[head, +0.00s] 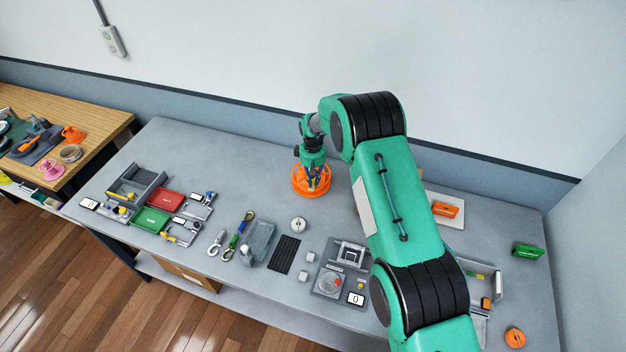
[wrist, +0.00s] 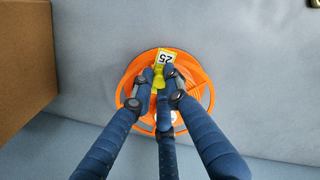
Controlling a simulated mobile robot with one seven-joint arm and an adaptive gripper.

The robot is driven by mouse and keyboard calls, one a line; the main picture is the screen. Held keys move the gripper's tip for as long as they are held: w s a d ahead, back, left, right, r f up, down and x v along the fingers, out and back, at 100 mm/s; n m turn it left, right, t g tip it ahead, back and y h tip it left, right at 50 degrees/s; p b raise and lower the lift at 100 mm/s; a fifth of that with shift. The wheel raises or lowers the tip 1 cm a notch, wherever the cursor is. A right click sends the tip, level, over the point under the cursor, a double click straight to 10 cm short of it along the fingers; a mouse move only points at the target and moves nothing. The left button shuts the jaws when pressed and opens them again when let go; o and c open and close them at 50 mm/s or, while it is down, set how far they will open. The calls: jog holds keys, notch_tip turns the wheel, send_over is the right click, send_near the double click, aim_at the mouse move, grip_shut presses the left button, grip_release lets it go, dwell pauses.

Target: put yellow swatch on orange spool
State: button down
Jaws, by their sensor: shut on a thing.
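The orange spool (head: 312,181) stands on the grey table toward the wall in the head view. In the wrist view the orange spool (wrist: 193,75) lies right under my gripper, its round rim showing on both sides of the fingers. My gripper (wrist: 160,78) points down over the spool and is shut on the yellow swatch (wrist: 165,56). The swatch shows a white label reading 25 and overlaps the spool's far rim in the picture. Whether the swatch touches the spool cannot be told. In the head view my gripper (head: 313,176) hides most of the swatch.
A cardboard-brown box (wrist: 22,55) stands left of the spool in the wrist view. A round white item (head: 298,225), a black mat (head: 285,254) and a grey scale unit (head: 340,275) lie nearer the front. Red (head: 165,200) and green (head: 151,220) trays are left.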

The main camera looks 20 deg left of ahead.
aim_at(313, 180)
jog(key=shift+f, duration=0.2)
jog(key=c, duration=1.7)
grip_release()
jog(key=shift+r, duration=0.1)
notch_tip(313, 180, up, 12)
jog(key=shift+r+b, duration=0.1)
jog(key=shift+b, duration=0.75)
